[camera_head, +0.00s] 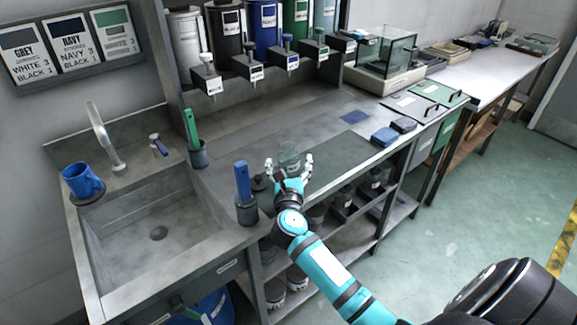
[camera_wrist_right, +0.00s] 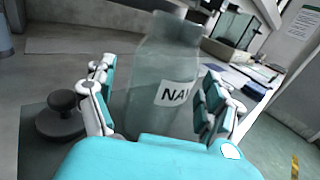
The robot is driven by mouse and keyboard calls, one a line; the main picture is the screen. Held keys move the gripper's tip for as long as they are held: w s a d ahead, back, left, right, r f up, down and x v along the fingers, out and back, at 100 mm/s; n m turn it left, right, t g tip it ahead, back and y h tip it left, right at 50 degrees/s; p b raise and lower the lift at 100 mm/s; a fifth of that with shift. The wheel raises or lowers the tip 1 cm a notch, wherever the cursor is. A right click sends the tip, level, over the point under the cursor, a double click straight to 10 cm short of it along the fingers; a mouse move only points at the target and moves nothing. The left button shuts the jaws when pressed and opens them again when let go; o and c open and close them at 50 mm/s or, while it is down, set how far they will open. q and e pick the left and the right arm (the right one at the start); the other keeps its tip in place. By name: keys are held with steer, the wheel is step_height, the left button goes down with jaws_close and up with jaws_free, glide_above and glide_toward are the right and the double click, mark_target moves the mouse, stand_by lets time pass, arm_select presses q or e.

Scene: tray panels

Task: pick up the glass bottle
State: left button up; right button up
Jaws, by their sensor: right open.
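The glass bottle (camera_head: 289,155) stands upright on the dark mat at the counter's front, clear with a greenish tint. In the right wrist view the bottle (camera_wrist_right: 163,75) is large, with a white label reading "NA" and more letters cut off by a finger. My right gripper (camera_head: 289,170) is open, with one finger on each side of the bottle. In the right wrist view, gaps seem to show between the fingers (camera_wrist_right: 158,105) and the glass; I cannot tell whether they touch. The bottle's base is hidden behind my gripper. My left gripper is not in view.
A dark round knobbed object (camera_wrist_right: 62,115) sits just left of the gripper. A blue-handled tool in a dark holder (camera_head: 244,190) stands near the sink (camera_head: 150,225). Blue and dark blocks (camera_head: 384,137) lie to the right. Dispensers line the back; the mat's right part is clear.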

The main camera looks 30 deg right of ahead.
mark_target(289, 159)
steer(key=shift+w+d, duration=0.15)
steer(key=shift+w, duration=0.1)
steer(key=c, duration=1.4)
steer(key=shift+r, duration=0.1)
steer(key=shift+r, duration=0.5)
steer(key=shift+s+a+r, duration=0.1)
steer(key=shift+s+r, duration=0.1)
steer(key=shift+r, duration=0.4)
steer(key=shift+s+a+r, duration=0.1)
steer(key=shift+s+r, duration=0.1)
steer(key=shift+r, duration=0.4)
steer(key=s+a, duration=0.2)
steer(key=s, duration=0.5)
steer(key=s+a+r+b, duration=0.1)
steer(key=s+a, duration=0.1)
steer(key=s, duration=0.5)
steer(key=shift+s+a+r, duration=0.25)
steer(key=shift+s+a, duration=0.05)
